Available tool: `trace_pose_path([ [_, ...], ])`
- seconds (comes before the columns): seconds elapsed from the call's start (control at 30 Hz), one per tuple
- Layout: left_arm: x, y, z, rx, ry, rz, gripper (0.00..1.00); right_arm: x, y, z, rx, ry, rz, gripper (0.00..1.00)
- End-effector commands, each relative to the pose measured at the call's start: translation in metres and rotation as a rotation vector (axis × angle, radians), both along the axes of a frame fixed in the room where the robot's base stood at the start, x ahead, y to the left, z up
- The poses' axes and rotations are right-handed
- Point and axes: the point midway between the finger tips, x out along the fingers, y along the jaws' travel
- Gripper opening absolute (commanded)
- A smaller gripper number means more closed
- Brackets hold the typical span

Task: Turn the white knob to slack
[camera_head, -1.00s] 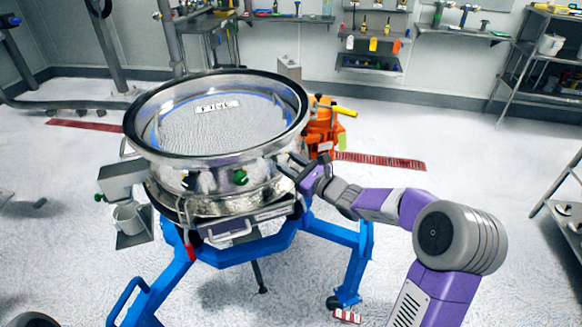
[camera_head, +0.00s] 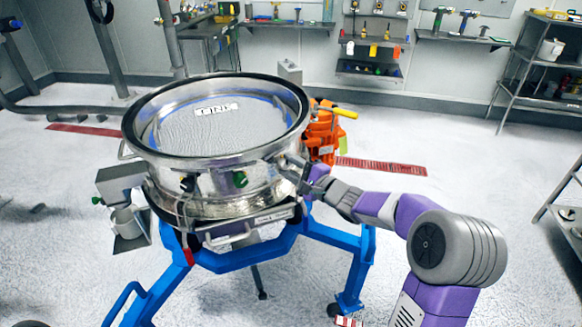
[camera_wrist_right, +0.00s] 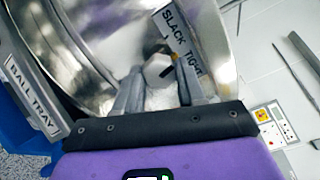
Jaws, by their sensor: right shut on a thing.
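The white knob (camera_wrist_right: 157,68) shows in the right wrist view, on the shiny metal side of the sifter (camera_head: 215,190). It has a dark mark on its face. A label reading SLACK and TIGHT (camera_wrist_right: 180,40) is beside it, above and to its right. My right gripper (camera_wrist_right: 155,88) is shut on the knob, with one finger on each side. In the head view the right gripper (camera_head: 298,170) reaches the sifter's right side, and the knob is hard to make out there. My left gripper is not in view.
The sifter's round screen (camera_head: 220,125) is open on top. Its blue frame (camera_head: 335,232) stands on the floor below my right arm. An orange machine (camera_head: 323,130) stands close behind the gripper. A BALL TRAY label (camera_wrist_right: 30,97) is at left in the wrist view.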

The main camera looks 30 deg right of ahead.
Motion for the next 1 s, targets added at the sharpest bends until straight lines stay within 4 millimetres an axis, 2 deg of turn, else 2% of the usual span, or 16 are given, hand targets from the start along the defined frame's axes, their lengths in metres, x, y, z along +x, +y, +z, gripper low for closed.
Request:
trace_pose_path([
  [0.5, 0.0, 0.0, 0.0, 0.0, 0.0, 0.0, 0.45, -0.0001, 0.0001, -0.0014, -0.39, -0.138, -0.001, 0.09],
  [1.0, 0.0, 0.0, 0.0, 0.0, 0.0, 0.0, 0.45, -0.0002, -0.0001, -0.0018, -0.519, -0.184, -0.001, 0.09],
])
